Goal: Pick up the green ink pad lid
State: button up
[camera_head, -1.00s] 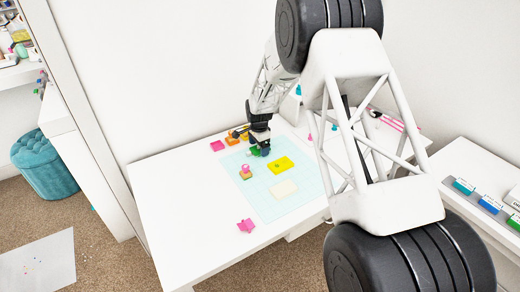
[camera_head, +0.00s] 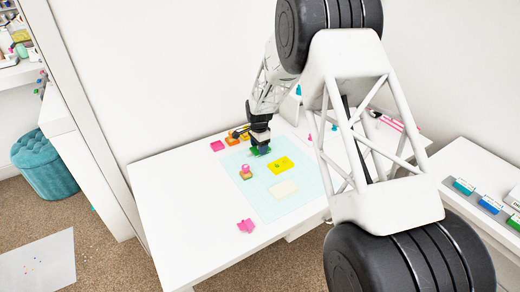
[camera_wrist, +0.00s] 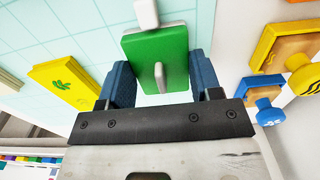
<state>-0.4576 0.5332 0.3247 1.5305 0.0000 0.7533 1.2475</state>
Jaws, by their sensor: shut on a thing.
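The green ink pad lid (camera_wrist: 155,48) is a flat green block between the two blue fingers of my gripper (camera_wrist: 159,66) in the wrist view. The fingers are shut on its two sides. A pale tab (camera_wrist: 160,77) shows on its near face, and a white piece (camera_wrist: 147,14) is just beyond its far edge. In the head view, the green lid (camera_head: 258,152) shows at the lower end of my gripper (camera_head: 260,150), over the back of the pale blue mat. I cannot tell whether it is clear of what is under it.
A yellow pad (camera_head: 281,165), a pink-topped stamp (camera_head: 246,173) and a cream sheet (camera_head: 284,189) lie on the mat (camera_head: 264,207). A pink folded piece (camera_head: 246,226) lies at the front. The table's left front is clear.

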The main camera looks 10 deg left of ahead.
jog(key=shift+r, duration=0.1)
jog(key=shift+r, duration=0.35)
notch_tip(320, 180, up, 3)
jog(key=shift+f, duration=0.1)
jog(key=s+d, duration=0.2)
jog(key=s, duration=0.2)
jog(key=s+d+r, duration=0.1)
jog(key=s+d, duration=0.1)
jog(key=s, duration=0.3)
jog(key=s+d, duration=0.3)
jog(key=s, duration=0.2)
jog(key=shift+s+r, duration=0.15)
jog(key=shift+s, duration=0.05)
dwell(0.3)
jog(key=w+a, duration=0.2)
jog(key=w, duration=0.2)
jog(key=w+a, duration=0.2)
jog(key=w, duration=0.3)
jog(key=w+a+r, duration=0.1)
jog(key=w+a, duration=0.2)
jog(key=w, duration=0.2)
jog(key=shift+w, duration=0.2)
jog(key=shift+f, duration=0.25)
jog(key=shift+f, duration=2.25)
